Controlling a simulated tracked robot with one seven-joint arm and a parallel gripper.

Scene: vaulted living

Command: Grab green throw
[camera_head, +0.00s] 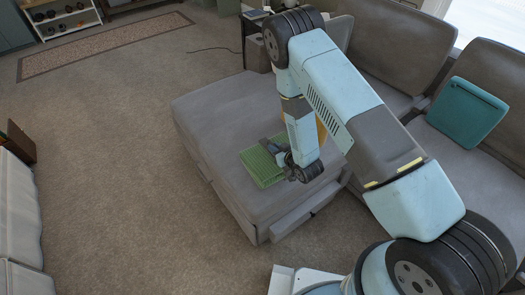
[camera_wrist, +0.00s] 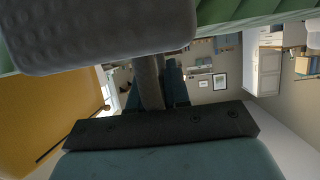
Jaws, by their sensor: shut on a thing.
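The green throw (camera_head: 258,168) is a folded, ribbed light-green block on the grey chaise end of the sofa. My gripper (camera_head: 272,147) is at its upper right edge, shut on it. The arm and wrist hide the throw's right side. In the wrist view, the green throw (camera_wrist: 245,10) shows along the top edge, behind a large grey finger pad of mine. I cannot tell whether the throw is lifted off the cushion.
The grey chaise (camera_head: 215,105) has bare cushion left of the throw. A teal pillow (camera_head: 466,110) leans on the sofa at right. A dark side table (camera_head: 255,45) stands behind the chaise. Open carpet (camera_head: 110,170) lies at left, with a patterned rug (camera_head: 105,48) beyond.

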